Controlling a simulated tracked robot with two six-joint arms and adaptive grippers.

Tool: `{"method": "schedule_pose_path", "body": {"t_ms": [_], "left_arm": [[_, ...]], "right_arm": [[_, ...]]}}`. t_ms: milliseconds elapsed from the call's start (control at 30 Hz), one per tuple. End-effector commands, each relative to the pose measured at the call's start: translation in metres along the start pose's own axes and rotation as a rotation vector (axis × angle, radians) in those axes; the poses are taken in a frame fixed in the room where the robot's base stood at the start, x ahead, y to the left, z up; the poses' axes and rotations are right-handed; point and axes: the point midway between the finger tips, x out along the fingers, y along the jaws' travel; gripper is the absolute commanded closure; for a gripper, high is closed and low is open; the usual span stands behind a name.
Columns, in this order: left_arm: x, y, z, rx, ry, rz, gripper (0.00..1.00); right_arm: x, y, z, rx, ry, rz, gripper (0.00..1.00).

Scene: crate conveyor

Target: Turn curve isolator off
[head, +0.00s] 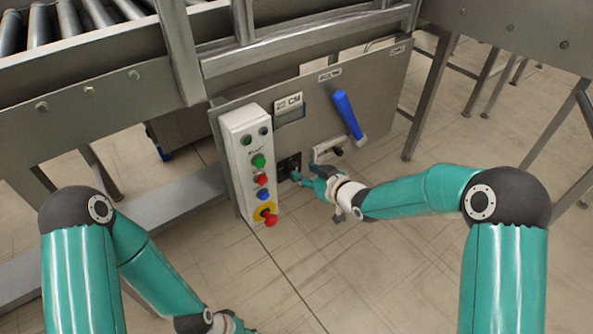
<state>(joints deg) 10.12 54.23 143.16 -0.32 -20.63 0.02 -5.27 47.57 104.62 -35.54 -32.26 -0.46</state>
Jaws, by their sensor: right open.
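A small black switch plate (288,166) is on the grey machine panel, just right of the white button box; it may be the curve isolator, but I cannot read its label. My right gripper (298,177) is open, its fingertips at or close to the lower right of this plate. I cannot tell whether they touch the switch knob, which the fingers partly hide. My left gripper (232,326) is low at the bottom edge, partly cut off, away from the panel.
The white button box (240,146) has coloured buttons and a red emergency stop (270,219). A blue lever (347,113) and a pale fitting with a dark knob (329,150) are to the right. Conveyor rollers (72,18) are at the upper left. Tiled floor below is clear.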

Motion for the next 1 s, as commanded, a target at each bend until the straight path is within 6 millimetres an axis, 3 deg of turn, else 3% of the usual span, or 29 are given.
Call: {"method": "schedule_pose_path", "body": {"t_ms": [100, 300, 700, 967, 1000], "left_arm": [[0.006, -0.002, 0.000, 0.000, 0.000, 0.000, 0.60], [0.009, -0.003, 0.000, 0.000, 0.000, 0.000, 0.60], [0.010, -0.004, 0.000, 0.000, 0.000, 0.000, 0.60], [0.010, -0.004, 0.000, 0.000, 0.000, 0.000, 0.60], [0.010, -0.004, 0.000, 0.000, 0.000, 0.000, 0.60]], "right_arm": [[0.024, -0.001, 0.002, -0.001, 0.000, -0.002, 0.55], [0.045, 0.000, 0.001, 0.000, -0.001, 0.000, 0.55], [0.051, 0.000, 0.000, 0.001, -0.001, 0.001, 0.55], [0.051, 0.001, 0.000, 0.001, 0.000, 0.001, 0.99], [0.051, 0.001, 0.000, 0.001, 0.000, 0.001, 1.00]]}}
